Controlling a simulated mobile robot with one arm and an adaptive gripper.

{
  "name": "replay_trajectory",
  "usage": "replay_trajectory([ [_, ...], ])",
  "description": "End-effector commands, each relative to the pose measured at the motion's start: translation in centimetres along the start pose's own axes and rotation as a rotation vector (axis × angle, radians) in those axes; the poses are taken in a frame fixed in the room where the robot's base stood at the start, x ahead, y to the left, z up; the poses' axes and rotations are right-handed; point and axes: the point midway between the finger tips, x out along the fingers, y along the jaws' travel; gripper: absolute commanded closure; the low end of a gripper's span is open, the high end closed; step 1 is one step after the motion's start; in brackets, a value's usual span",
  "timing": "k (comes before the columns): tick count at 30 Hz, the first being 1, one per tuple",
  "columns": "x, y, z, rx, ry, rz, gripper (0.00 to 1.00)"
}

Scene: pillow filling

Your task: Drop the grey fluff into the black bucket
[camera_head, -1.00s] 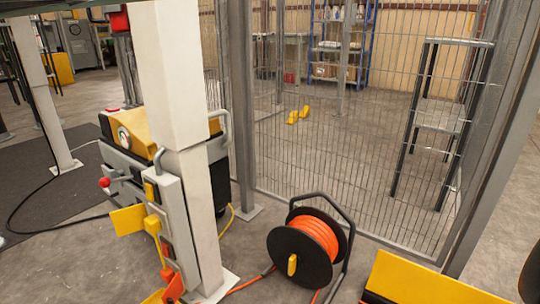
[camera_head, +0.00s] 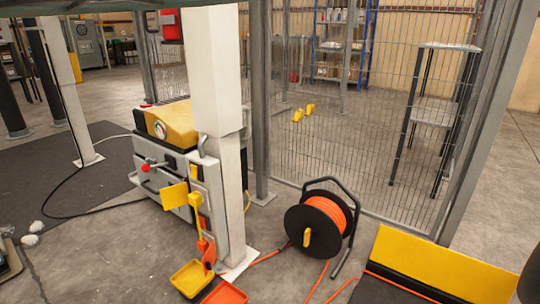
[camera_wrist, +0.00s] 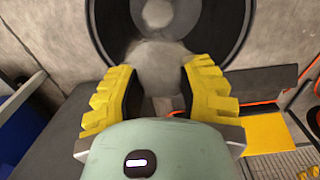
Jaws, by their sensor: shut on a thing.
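In the wrist view my gripper (camera_wrist: 158,72) has its two yellow ridged fingers closed around a soft, blurry clump of grey fluff (camera_wrist: 150,60). The black bucket (camera_wrist: 102,32) shows behind the fluff as a wide dark round rim, cut off by the top of the picture. The fluff overlaps the bucket's opening in this view; I cannot tell its height above it. A paler patch shows inside the ring, and I cannot tell what it is. My gripper does not show in the head view.
An orange cable reel (camera_head: 320,222) stands before a mesh fence (camera_head: 360,130). A yellow-and-grey machine (camera_head: 170,125) stands beside a white post (camera_head: 215,90). Yellow (camera_head: 190,278) and orange (camera_head: 226,293) dustpans lie near its base. White tufts (camera_head: 30,239) lie on the floor at left.

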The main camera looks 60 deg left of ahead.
Motion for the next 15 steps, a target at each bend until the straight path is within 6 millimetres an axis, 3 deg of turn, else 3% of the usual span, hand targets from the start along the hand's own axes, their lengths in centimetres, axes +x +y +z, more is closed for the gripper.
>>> replay_trajectory([
  [1, 1.3, 0.0, 0.0, 0.000, -0.001, 0.000, 0.76],
  [6, 3.1, 0.1, 0.0, 0.001, 0.000, 0.001, 0.76],
  [15, 3.8, 0.1, 0.1, 0.003, 0.000, 0.001, 0.76],
])
